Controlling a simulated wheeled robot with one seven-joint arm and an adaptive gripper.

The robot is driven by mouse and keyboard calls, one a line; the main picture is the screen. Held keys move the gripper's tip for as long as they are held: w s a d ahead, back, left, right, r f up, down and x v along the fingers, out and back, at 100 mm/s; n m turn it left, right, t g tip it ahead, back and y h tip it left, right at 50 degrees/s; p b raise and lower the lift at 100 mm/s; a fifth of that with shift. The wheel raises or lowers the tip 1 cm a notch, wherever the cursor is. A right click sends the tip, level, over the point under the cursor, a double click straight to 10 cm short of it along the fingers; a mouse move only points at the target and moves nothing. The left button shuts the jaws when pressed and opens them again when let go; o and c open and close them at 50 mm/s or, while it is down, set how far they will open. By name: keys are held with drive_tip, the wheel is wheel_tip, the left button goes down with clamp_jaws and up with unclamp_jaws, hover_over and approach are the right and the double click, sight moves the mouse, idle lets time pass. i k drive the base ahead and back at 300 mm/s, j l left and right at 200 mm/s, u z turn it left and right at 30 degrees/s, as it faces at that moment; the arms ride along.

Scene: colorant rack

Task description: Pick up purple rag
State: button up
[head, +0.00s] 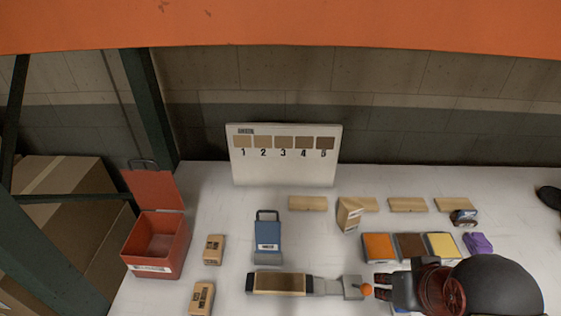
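The purple rag (478,243) lies crumpled on the white table at the right, just right of a yellow-topped block. Nothing touches it from above. My gripper (383,287) is at the lower right, pointing left, with dark fingertips close to an orange knob. It is to the lower left of the rag and apart from it. My dark, rounded arm links fill the area below the rag. The view does not show clearly how far apart the fingers are, and I see nothing held.
Orange (378,246), brown (410,246) and yellow (442,245) blocks stand left of the rag. A small dark-and-white object (464,217) lies behind it. A grey tool with an orange knob (366,290) is by my gripper. An open red box (157,245) stands left.

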sight(476, 243)
drive_tip(key=z, duration=1.25)
